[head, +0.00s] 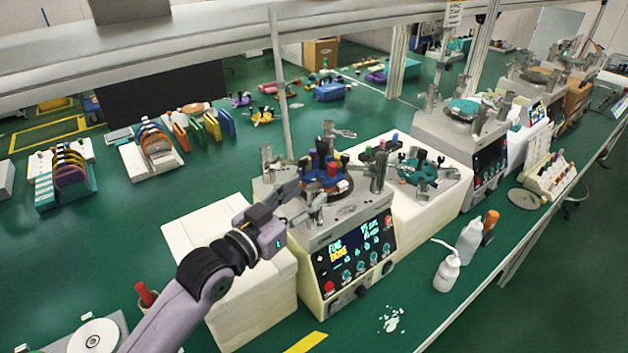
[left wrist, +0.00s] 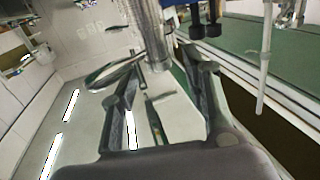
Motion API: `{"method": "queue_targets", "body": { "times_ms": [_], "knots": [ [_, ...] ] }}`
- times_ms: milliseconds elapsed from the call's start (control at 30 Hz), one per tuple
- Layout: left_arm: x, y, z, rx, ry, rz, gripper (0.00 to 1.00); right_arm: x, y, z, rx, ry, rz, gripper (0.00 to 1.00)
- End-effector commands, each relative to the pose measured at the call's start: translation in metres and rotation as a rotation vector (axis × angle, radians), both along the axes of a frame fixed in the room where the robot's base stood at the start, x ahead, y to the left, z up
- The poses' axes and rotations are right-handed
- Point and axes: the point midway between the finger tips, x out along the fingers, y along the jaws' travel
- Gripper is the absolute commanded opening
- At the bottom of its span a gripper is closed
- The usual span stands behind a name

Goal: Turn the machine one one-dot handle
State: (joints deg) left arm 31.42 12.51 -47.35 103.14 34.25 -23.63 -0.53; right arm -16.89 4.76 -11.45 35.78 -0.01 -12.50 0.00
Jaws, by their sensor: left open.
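The nearest lapping machine (head: 355,252), a cream box with a lit black panel, stands at the middle of the head view. On its top is a blue fixture (head: 322,162) with black knobs and a red knob (head: 332,171), among metal posts. I cannot make out dots on any handle. My left gripper (head: 306,208) is open at the machine's left top edge, beside the fixture. In the left wrist view its fingers (left wrist: 160,92) are spread, with a ribbed metal post (left wrist: 150,35) beyond and between them. Dark knobs (left wrist: 203,25) show at the upper right there. Contact is unclear.
White blocks (head: 235,265) stand left of the machine. Another white block with a teal fixture (head: 418,172) is behind it to the right. White bottles (head: 447,272) stand at the right front, near white flakes (head: 391,319). A thin upright pole (head: 280,90) rises behind the machine.

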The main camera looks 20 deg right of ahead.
Motion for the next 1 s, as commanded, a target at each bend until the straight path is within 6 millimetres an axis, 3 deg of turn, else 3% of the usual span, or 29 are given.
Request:
{"method": "queue_targets", "body": {
  "times_ms": [233, 600, 1000],
  "knots": [
    [0.017, -0.026, 0.001, -0.001, 0.001, -0.001, 0.43, -0.003, 0.0, 0.008, 0.0, 0.005, 0.0, 0.0],
    [0.02, -0.03, 0.0, 0.0, 0.0, -0.001, 0.43, -0.008, 0.004, 0.008, 0.005, 0.012, -0.002, 0.0],
    [0.02, -0.029, 0.0, -0.001, 0.001, 0.0, 0.17, -0.008, 0.005, 0.008, 0.005, 0.013, -0.003, 0.0]
  ]
}}
